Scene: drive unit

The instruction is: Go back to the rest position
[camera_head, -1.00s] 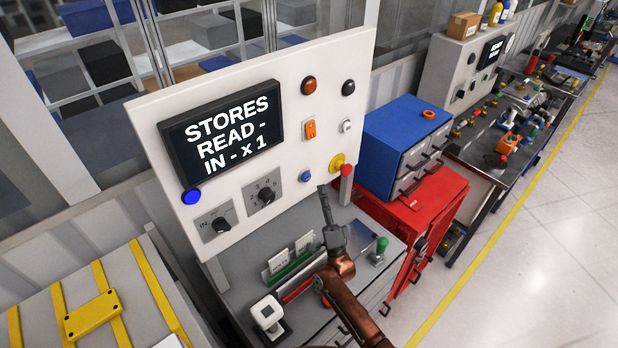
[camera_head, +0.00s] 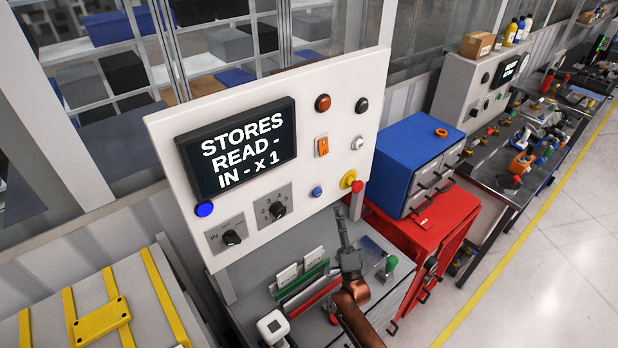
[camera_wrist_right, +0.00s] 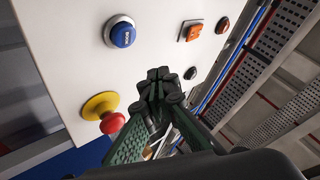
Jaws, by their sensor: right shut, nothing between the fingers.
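My right gripper (camera_head: 341,222) is shut and empty in front of the lower right part of the white control panel (camera_head: 300,110). In the right wrist view its closed fingers (camera_wrist_right: 160,85) point up along the panel, beside a blue button (camera_wrist_right: 122,34) and a red emergency knob on a yellow collar (camera_wrist_right: 112,121). I cannot tell from the picture whether the fingertips touch the panel. The panel's screen (camera_head: 236,147) reads "STORES READ - IN - x 1". My left gripper is not in view.
Below the panel is a grey bench with card holders (camera_head: 300,275), a white device (camera_head: 273,326) and a green-knobbed lever (camera_head: 390,264). A blue drawer box (camera_head: 405,160) sits on a red cabinet (camera_head: 440,225) to the right. The floor (camera_head: 550,260) at right is clear.

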